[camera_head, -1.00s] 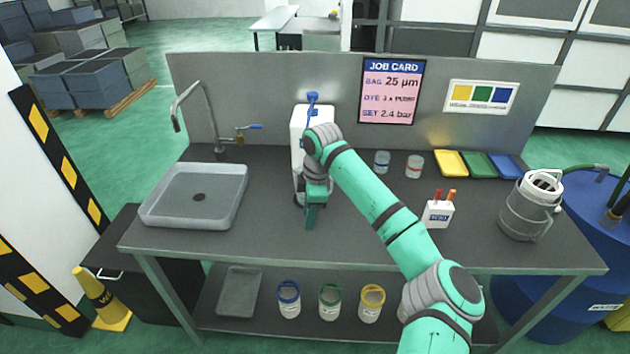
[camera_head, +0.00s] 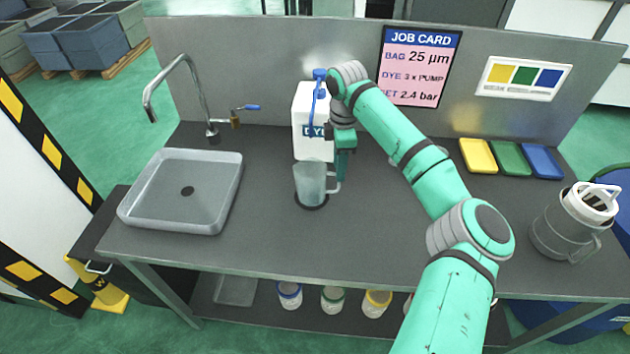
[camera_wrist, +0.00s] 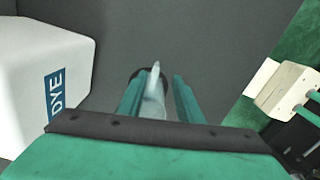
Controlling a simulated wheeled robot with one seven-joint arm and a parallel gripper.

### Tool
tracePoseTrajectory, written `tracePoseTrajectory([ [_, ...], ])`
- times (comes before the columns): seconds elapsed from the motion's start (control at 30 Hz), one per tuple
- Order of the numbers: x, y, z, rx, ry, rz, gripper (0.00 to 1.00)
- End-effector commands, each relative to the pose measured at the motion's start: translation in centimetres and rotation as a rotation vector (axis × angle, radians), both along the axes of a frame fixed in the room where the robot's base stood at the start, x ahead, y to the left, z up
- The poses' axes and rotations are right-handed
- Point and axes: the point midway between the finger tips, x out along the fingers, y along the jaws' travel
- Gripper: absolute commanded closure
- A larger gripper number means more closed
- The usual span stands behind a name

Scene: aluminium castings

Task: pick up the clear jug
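The clear jug (camera_head: 310,184) stands upright on a dark round pad (camera_head: 312,206) on the bench, in front of the white dye bottle. Its handle is on its right side. My gripper (camera_head: 342,172) is pointing down at the handle side of the jug. In the wrist view, my gripper (camera_wrist: 158,85) has its two green fingers apart, with a pale, see-through part of the jug (camera_wrist: 154,95) between them. A gap shows on the right finger's side. Most of the jug is hidden in that view.
The dye bottle (camera_head: 307,110) with a blue pump stands close behind the jug. A grey sink tray (camera_head: 225,205) is at left, and a grey jug with a white lid (camera_head: 560,235) at right. The bench front is clear. My arm hides the bench's middle right.

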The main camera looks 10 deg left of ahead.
Motion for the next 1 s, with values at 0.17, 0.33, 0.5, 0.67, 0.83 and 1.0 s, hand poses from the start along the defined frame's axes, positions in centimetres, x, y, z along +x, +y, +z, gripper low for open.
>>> tracePoseTrajectory([
  [0.17,0.0,-0.1,-2.5,0.000,0.001,-0.001,0.67],
  [0.33,0.1,-0.1,-3.4,0.001,-0.001,-0.002,0.67],
  [0.5,0.6,-0.2,-5.3,-0.002,0.001,-0.002,0.67],
  [0.67,0.8,0.4,-7.5,0.000,0.000,0.007,0.67],
  [0.83,0.9,0.4,-8.5,0.000,-0.001,0.007,0.67],
  [1.0,0.9,0.1,-8.5,0.000,-0.001,0.003,0.67],
])
